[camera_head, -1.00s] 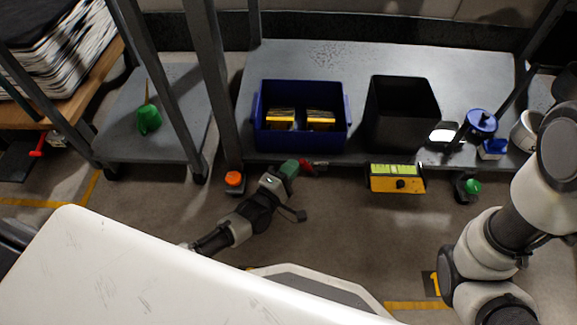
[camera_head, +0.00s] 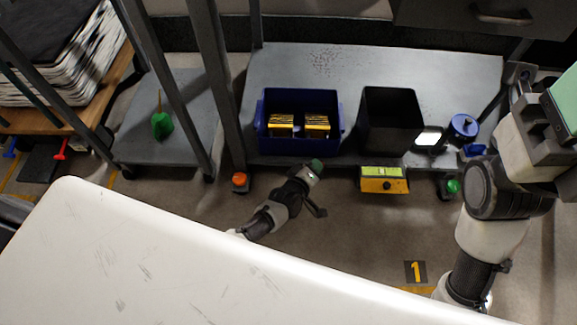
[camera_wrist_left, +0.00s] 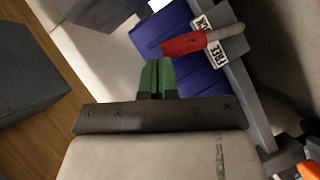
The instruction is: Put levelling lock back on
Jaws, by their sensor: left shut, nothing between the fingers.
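A red lever (camera_wrist_left: 185,43) with a grey shaft sits at the shelf's grey front edge, beside white label plates (camera_wrist_left: 212,45), in the left wrist view. In the head view it is hidden around my left gripper. My left gripper (camera_head: 316,165) is at the shelf's front edge, below the blue bin. Its green fingers (camera_wrist_left: 157,76) are shut with nothing between them, a little short of the red lever in the picture. An orange-capped foot (camera_head: 240,180) is left of it; a green-capped foot (camera_head: 453,187) is at the right. My right arm is at the right edge; its finger state is unclear.
The grey shelf (camera_head: 290,65) carries a blue bin (camera_head: 262,128) with yellow packs, a black bin (camera_head: 392,132) and a blue-lidded container (camera_head: 463,127). A yellow device (camera_head: 384,181) hangs at its front. A white surface (camera_head: 150,260) fills the foreground.

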